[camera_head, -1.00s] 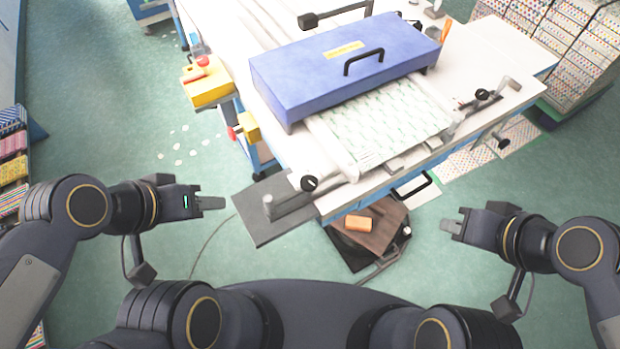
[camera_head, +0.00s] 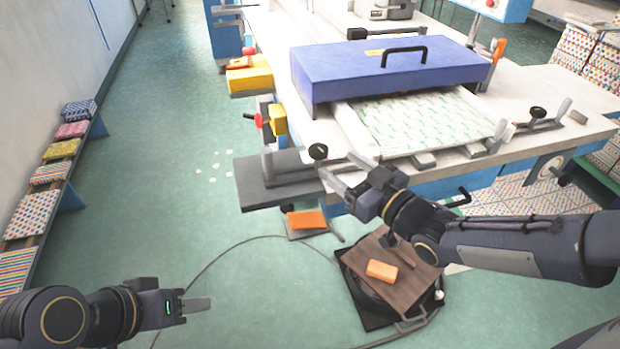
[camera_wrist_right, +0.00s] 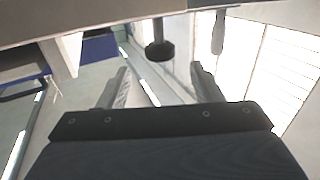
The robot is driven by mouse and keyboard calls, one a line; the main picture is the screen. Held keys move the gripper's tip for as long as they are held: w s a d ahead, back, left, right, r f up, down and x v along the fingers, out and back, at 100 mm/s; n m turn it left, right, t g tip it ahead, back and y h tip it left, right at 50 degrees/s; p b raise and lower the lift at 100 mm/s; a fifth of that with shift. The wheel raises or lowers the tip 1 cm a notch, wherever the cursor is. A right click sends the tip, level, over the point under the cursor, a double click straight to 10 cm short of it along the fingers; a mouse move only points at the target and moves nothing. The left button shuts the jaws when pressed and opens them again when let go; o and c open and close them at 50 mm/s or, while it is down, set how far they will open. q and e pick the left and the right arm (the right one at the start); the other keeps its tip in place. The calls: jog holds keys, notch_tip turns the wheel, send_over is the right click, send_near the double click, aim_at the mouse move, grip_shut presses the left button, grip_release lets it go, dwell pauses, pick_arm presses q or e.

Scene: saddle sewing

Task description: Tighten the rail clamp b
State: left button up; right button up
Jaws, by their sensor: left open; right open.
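A rail clamp with a black knob (camera_head: 318,152) sits at the front left corner of the white table. A similar clamp with a black knob (camera_head: 538,112) sits at the front right. No label shows which is b. My right gripper (camera_head: 337,163) is open and empty just right of the left clamp's knob, and whether it touches the clamp is unclear. In the right wrist view a dark knob (camera_wrist_right: 160,50) shows just beyond and between the open fingers (camera_wrist_right: 160,70).
A blue cover (camera_head: 390,68) with a black handle stands over the patterned white sheet (camera_head: 430,120). A grey plate (camera_head: 250,187) juts out at the table's left. A brown board (camera_head: 400,275) with an orange block lies on a low stand below.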

aim_at(326, 154)
jog(key=shift+w+a, duration=0.25)
jog(key=shift+a, duration=0.2)
jog(key=x, duration=0.6)
jog(key=shift+w+a, duration=0.2)
jog(key=shift+w, duration=0.15)
jog(key=shift+c, duration=0.5)
